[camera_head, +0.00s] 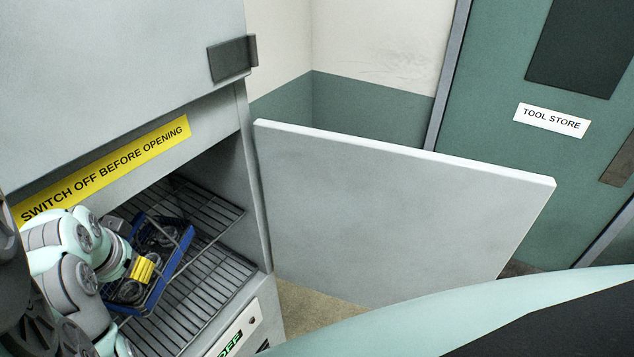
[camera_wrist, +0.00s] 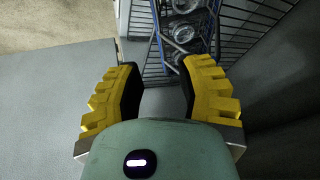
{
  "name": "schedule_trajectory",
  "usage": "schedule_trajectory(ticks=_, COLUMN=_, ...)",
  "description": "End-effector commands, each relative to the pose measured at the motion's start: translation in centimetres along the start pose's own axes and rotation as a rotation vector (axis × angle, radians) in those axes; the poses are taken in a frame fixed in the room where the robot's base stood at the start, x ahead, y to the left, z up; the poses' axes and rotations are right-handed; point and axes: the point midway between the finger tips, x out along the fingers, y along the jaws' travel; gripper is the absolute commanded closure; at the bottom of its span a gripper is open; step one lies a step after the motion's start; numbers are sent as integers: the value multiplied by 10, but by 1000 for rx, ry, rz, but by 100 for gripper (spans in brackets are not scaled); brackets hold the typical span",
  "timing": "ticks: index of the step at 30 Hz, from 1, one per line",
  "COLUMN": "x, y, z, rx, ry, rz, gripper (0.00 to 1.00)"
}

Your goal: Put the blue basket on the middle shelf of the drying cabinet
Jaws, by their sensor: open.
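The blue basket (camera_head: 172,268) is inside the open drying cabinet (camera_head: 257,190), at its wire shelves, with dark ring-shaped parts in it. A thin handle rises above it. Two wire racks show, an upper one (camera_head: 212,208) and a lower one (camera_head: 215,283); I cannot tell for sure which one bears the basket. My gripper (camera_head: 143,268), with yellow fingers, is at the basket in the head view. In the wrist view my gripper (camera_wrist: 160,72) is open with nothing between its fingers. The basket (camera_wrist: 162,40) shows just beyond the fingertips, partly cut off by the frame's top.
The cabinet's door (camera_head: 400,215) stands wide open to the right of the opening. A yellow warning label (camera_head: 105,170) runs above the opening, and a switch panel (camera_head: 235,335) is below. A green tool store door (camera_head: 550,130) is behind. Floor shows beneath the cabinet door.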

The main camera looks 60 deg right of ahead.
Motion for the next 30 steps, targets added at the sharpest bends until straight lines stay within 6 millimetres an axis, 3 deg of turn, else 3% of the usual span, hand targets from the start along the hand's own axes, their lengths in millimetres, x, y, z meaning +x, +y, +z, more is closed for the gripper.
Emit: schedule_trajectory(ticks=30, x=41, y=-1, z=-3, rx=-2, ry=12, rz=-3, gripper=64)
